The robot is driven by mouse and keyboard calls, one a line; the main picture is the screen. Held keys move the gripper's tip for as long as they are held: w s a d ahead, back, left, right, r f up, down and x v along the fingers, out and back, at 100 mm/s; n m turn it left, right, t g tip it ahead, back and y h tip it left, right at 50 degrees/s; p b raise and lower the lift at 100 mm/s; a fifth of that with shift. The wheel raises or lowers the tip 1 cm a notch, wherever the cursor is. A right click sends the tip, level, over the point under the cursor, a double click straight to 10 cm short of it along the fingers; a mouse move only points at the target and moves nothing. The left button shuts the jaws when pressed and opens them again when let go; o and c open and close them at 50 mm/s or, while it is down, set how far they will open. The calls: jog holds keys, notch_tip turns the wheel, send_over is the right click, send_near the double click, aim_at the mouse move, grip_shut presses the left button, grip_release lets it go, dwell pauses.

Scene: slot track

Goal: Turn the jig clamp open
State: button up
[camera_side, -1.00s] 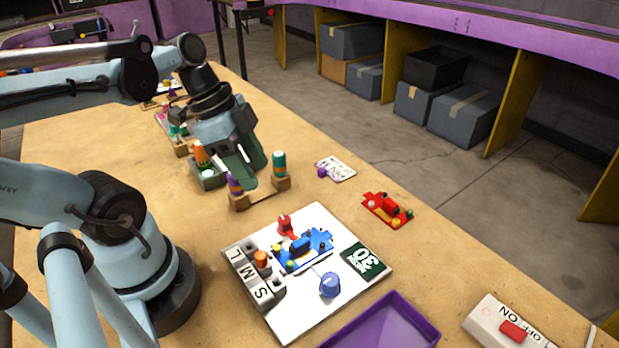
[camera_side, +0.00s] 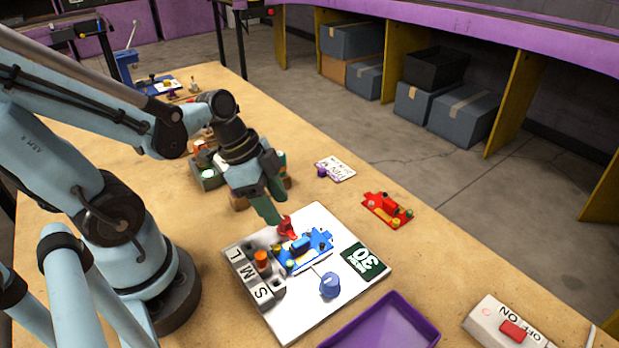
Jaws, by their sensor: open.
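The white jig board (camera_side: 310,305) lies on the table, with a blue car-shaped piece (camera_side: 312,243) near its middle. A small red part that looks like the clamp (camera_side: 287,227) stands at the board's far edge, beside the blue piece. A blue round knob (camera_side: 330,286) sits nearer the front of the board. My gripper (camera_side: 272,208) is open, tilted downward, with its green fingers just above and to the left of the red clamp. I cannot tell whether a finger touches it.
The board's left side has slots marked L, M and S, with an orange peg (camera_side: 261,259). A purple tray (camera_side: 385,325) lies in front, a red car piece (camera_side: 388,209) to the right, and a switch box (camera_side: 510,327) at front right. Peg holders stand behind my gripper.

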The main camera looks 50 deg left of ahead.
aim_at(284, 219)
jog(key=shift+x, duration=1.7)
grip_shut()
